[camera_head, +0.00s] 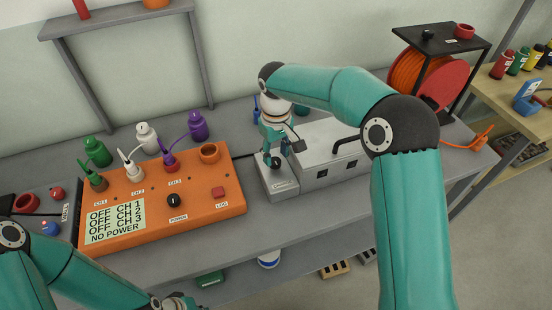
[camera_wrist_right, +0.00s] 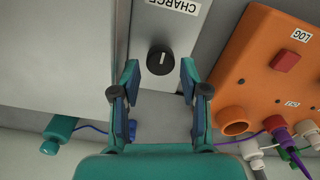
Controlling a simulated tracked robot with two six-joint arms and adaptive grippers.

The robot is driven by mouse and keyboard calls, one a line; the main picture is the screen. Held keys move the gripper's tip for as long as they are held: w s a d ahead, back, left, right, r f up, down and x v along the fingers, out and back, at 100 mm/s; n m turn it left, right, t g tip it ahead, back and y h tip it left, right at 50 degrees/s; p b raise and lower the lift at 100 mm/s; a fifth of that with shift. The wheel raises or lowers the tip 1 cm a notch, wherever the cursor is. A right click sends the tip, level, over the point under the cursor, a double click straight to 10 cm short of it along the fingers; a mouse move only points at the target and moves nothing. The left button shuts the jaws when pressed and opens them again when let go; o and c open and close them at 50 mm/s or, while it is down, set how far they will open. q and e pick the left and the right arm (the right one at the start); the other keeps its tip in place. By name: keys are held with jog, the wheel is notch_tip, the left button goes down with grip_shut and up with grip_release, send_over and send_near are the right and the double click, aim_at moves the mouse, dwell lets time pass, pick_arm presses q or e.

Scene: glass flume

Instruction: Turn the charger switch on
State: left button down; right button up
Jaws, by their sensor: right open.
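An orange panel (camera_head: 220,208) with a display reading OFF for three channels and NO POWER stands to the left. A larger grey box (camera_head: 325,150) with a black handle adjoins the charger. A red cable reel (camera_head: 425,85) stands at the right. The bench front is clear.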

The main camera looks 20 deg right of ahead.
aim_at(275, 163)
jog(key=shift+f, duration=1.45)
grip_shut()
